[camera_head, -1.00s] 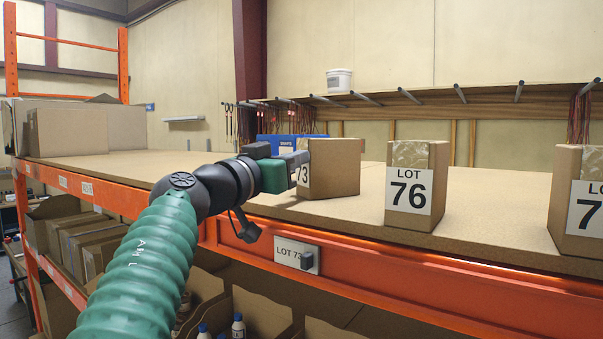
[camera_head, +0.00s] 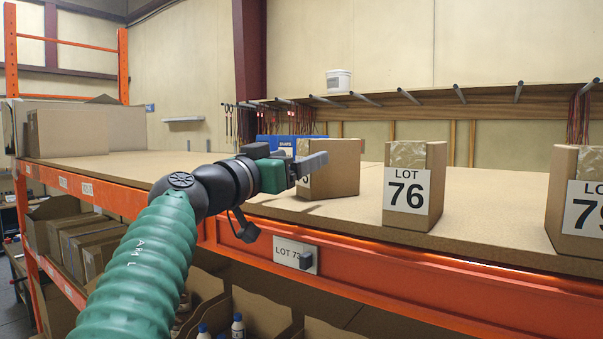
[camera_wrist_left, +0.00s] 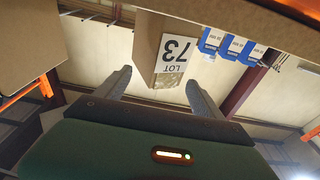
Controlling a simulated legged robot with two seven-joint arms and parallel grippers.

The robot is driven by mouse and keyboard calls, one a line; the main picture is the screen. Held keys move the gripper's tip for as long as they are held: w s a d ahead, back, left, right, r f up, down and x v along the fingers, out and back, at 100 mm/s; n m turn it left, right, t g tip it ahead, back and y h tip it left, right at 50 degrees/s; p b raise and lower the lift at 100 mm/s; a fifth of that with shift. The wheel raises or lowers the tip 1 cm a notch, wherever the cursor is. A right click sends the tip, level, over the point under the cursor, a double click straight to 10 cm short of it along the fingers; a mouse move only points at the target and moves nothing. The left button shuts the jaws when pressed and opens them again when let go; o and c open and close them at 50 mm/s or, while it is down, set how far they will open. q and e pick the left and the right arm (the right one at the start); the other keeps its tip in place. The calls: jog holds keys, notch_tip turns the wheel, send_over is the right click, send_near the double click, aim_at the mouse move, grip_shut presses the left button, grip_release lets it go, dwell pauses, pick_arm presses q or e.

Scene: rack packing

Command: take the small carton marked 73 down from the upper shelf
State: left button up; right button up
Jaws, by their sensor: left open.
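The small carton marked 73 (camera_head: 338,168) stands on the upper shelf (camera_head: 465,225), left of the carton marked 76 (camera_head: 415,180). My left gripper (camera_head: 312,165) is at its near face and hides most of its label in the head view. In the left wrist view, upside down, the LOT 73 carton (camera_wrist_left: 172,55) shows beyond and between the two spread fingers (camera_wrist_left: 160,88). The left gripper is open with nothing between its fingers. Whether a finger touches the carton I cannot tell. My right gripper is not in view.
A carton marked 79 (camera_head: 578,200) stands at the right edge. A large carton (camera_head: 68,132) stands at the shelf's left end, and blue boxes (camera_head: 290,147) lie behind the 73 carton. The orange front beam (camera_head: 400,275) carries a LOT 73 tag (camera_head: 296,255).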

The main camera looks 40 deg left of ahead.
pick_arm(q)
jog(key=shift+o, duration=0.8)
jog(key=shift+d, duration=0.25)
jog(key=shift+d+r, duration=0.1)
jog(key=shift+d, duration=0.2)
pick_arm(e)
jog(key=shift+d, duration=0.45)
